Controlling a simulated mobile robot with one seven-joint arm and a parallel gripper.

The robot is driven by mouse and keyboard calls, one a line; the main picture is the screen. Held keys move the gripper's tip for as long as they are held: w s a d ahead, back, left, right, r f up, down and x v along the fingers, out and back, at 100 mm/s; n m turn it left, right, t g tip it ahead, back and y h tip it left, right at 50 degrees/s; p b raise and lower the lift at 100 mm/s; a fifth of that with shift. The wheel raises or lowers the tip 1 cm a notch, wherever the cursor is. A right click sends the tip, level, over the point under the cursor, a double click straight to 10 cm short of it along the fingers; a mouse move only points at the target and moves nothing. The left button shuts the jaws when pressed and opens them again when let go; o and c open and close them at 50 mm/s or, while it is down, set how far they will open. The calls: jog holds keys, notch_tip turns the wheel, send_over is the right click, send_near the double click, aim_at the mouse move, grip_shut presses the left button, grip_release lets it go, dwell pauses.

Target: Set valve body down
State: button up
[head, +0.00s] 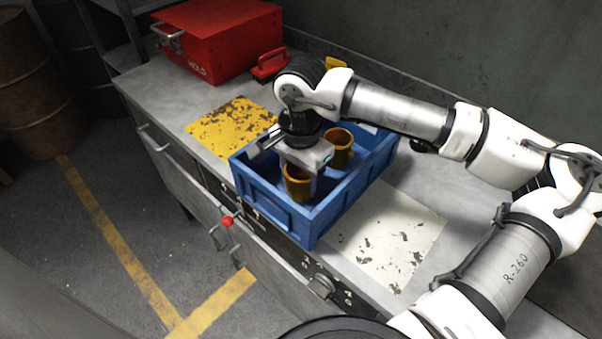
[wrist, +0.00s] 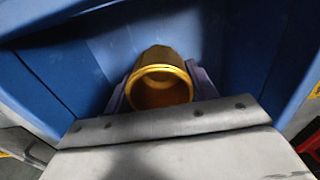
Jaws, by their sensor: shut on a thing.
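The valve body, a brass-coloured cup (head: 297,186), is between the fingers of my gripper (head: 301,168), inside the blue crate (head: 309,228). In the wrist view the cup (wrist: 160,82) shows its round open rim, with a finger on each side, against blue crate walls. My gripper is shut on it. Whether its base touches the crate floor is hidden. A second brass-coloured cup (head: 342,140) stands upright in the crate, behind and to the right of the held one.
A worn yellow sheet (head: 225,125) lies left of the crate and a worn white sheet (head: 388,240) lies right of it, both bare. A red box (head: 218,45) and a small red object (head: 269,65) stand farther back. The crate's walls surround my gripper closely.

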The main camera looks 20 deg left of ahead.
jog(key=shift+f, duration=0.15)
jog(key=o, duration=1.3)
jog(key=shift+c, duration=0.2)
notch_tip(320, 180, up, 12)
jog(key=b, duration=0.2)
jog(key=shift+r, duration=0.2)
